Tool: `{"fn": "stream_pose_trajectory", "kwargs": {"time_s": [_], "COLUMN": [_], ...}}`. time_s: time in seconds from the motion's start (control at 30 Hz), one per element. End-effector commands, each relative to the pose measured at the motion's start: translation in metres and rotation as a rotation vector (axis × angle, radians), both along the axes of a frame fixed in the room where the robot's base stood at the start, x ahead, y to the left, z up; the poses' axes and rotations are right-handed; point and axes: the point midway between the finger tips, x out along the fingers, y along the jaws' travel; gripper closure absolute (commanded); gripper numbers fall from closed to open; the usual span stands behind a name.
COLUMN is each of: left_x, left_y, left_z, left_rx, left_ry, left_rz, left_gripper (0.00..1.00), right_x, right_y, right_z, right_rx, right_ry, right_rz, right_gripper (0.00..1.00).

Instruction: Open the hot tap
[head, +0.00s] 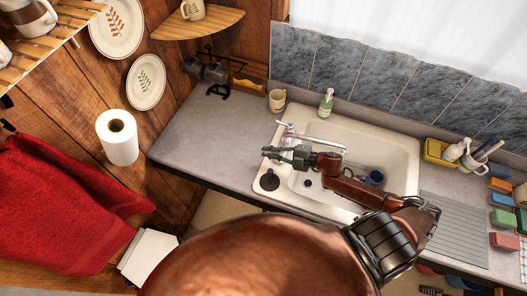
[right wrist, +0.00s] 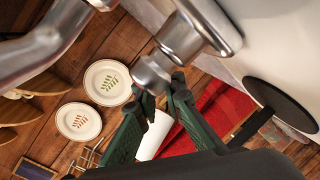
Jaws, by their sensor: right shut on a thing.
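A chrome mixer tap (head: 320,138) stands at the back-left of the cream sink, its spout reaching right. One knob (head: 287,126), seemingly with a bluish mark, stands at its rear, clear of my gripper. The nearer tap knob (right wrist: 152,73) is the one at my right gripper (head: 276,151); its colour mark is not visible. In the right wrist view, the green fingers of my right gripper (right wrist: 158,86) are closed around the lower end of this metal knob. My left gripper is not in view.
The sink (head: 403,150) holds a blue mug (head: 374,178) and other dishes. A soap bottle (head: 326,103) and a beige cup (head: 277,100) stand behind it. A paper roll (head: 118,138) and red towel (head: 65,205) are left. The counter (head: 205,140) left of the sink is clear.

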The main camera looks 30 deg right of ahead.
Motion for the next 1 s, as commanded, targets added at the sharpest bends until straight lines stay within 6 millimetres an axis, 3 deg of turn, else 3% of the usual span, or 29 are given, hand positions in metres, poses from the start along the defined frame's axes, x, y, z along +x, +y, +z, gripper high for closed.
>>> {"fn": "stream_pose_trajectory", "kwargs": {"time_s": [0.23, 0.63, 0.67, 0.7, 0.9, 1.0], "left_x": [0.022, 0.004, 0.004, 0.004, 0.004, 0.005], "left_y": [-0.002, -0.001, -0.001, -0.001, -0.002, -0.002], "left_z": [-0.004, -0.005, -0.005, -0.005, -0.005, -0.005], "left_rx": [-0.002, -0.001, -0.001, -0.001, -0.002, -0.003], "left_ry": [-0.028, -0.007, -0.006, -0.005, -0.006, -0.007], "left_rz": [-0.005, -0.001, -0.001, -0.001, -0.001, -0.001], "left_gripper": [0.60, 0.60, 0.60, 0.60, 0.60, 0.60], "right_x": [-0.002, -0.002, -0.002, -0.002, -0.002, -0.002], "right_y": [0.000, 0.001, 0.001, 0.001, 0.002, 0.002], "right_z": [-0.001, -0.001, -0.001, -0.001, -0.001, 0.000], "right_rx": [-0.002, -0.003, -0.003, -0.002, -0.002, -0.001], "right_ry": [0.002, 0.002, 0.002, 0.001, 0.001, 0.001], "right_rz": [0.054, 0.062, 0.062, 0.061, 0.062, 0.063], "right_gripper": [1.00, 1.00, 0.90, 0.87, 0.74, 0.73]}}
